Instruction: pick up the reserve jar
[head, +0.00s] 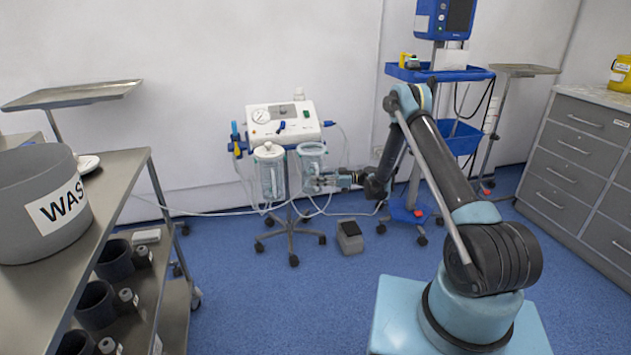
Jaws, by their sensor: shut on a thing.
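A white suction unit (284,122) on a wheeled stand carries two clear jars side by side at its front. The left jar (270,178) has a white lid with a knob. The right jar (311,160), with a pale blue-green rim, is the one at my gripper, so I take it as the reserve jar; no label is readable. My gripper (323,182) reaches in from the right and is shut on the lower part of this jar. The jar looks upright and still beside the unit. The fingers are small and partly hard to tell from the clear jar.
Tubes hang around the stand, and a foot pedal (350,237) lies on the floor by its wheels. A steel trolley with a grey waste bin (40,205) is at left. A blue equipment stand (437,75) and grey drawers (580,150) are at right. Blue floor in front is clear.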

